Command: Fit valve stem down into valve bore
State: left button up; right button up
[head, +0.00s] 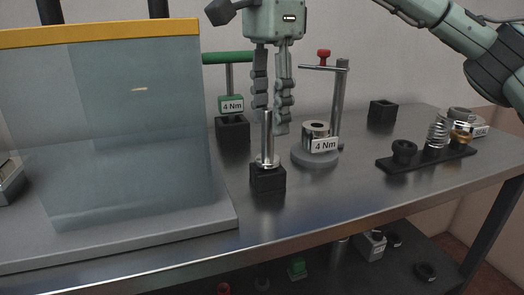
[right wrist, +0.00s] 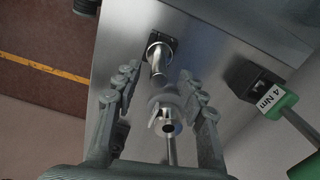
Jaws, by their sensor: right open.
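The valve stem (head: 267,140) is a shiny metal rod with a flange near its foot, upright in a small black block (head: 268,181). My right gripper (head: 271,120) points down with its fingers apart around the stem's upper end in the head view; whether they touch it I cannot tell. The right wrist view shows the open fingers (right wrist: 158,75) and the stem (right wrist: 159,63) beyond and between them. The valve bore appears to be the metal cylinder (head: 316,130) on a round grey base, right of the stem. My left gripper is out of view.
A clear panel with a yellow top edge (head: 100,34) stands at left. Behind are a green-handled tool (head: 228,58) in a black holder and a red-knobbed post (head: 341,95). A black tray (head: 430,158) with a spring and rings lies right. The front bench is clear.

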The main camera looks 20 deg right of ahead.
aim_at(268, 158)
jog(key=f, duration=0.5)
jog(key=shift+s+a, duration=0.2)
jog(key=shift+a, duration=0.05)
jog(key=shift+r, duration=0.1)
grip_shut()
